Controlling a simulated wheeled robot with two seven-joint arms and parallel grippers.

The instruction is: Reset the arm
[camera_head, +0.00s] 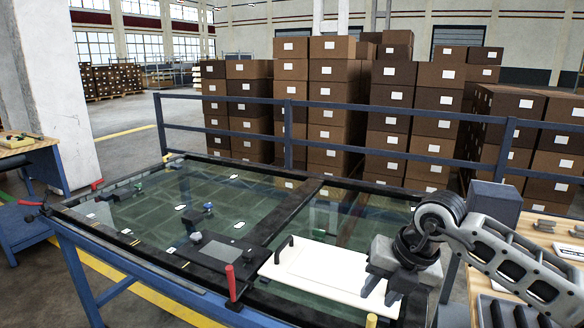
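My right arm comes in from the right. Its gripper (381,290) is over the right end of a flat white panel (325,272) on the table. The two fingertips point down with a gap between them, and I see nothing held there. How close the tips are to the panel is hard to tell. A dark upright handle (283,249) stands at the panel's left end. The gripper hides part of the panel's right end. My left gripper is not in view.
The blue-framed table has a glassy top (190,205) with dark bars and small parts. A red upright handle (230,283) stands at its front edge. A blue railing (400,115) runs behind, before stacked boxes (333,70). A wooden bench (548,232) is at right.

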